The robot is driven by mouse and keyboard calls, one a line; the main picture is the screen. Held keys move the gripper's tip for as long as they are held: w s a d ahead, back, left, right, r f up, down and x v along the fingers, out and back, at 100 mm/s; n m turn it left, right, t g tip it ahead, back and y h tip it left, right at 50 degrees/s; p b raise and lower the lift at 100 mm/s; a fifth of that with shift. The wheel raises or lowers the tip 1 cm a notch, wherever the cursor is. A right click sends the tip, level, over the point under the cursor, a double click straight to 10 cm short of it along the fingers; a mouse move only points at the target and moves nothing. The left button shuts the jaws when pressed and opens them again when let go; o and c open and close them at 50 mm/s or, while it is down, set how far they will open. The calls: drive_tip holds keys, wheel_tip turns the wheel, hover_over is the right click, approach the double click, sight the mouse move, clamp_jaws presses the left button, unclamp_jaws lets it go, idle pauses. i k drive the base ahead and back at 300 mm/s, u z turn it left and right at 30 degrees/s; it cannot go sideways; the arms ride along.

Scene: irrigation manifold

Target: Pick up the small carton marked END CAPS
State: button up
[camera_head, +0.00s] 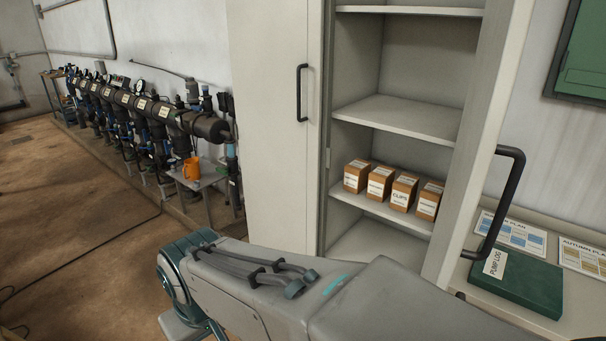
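Several small brown cartons with white labels stand in a row on a shelf (345,197) of the open cabinet. The leftmost carton is (356,177), then a second carton (380,183), a third carton (403,192) whose label seems to read CLIPS, and a rightmost carton (428,201) close to the open door. The other labels are too small to read, so I cannot tell which one is marked END CAPS. My arm crosses the foreground below the cabinet. My gripper is not in view.
The cabinet's left door (275,110) is shut; its right door (480,150), with a black handle (515,200), stands open beside the cartons. A green pump log (515,284) lies on a bench at right. An orange jug (192,168) stands by the manifold (140,105). The left floor is mostly clear.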

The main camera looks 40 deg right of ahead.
sight(381, 180)
drive_tip(key=i, duration=1.1)
drive_tip(key=z, duration=2.8)
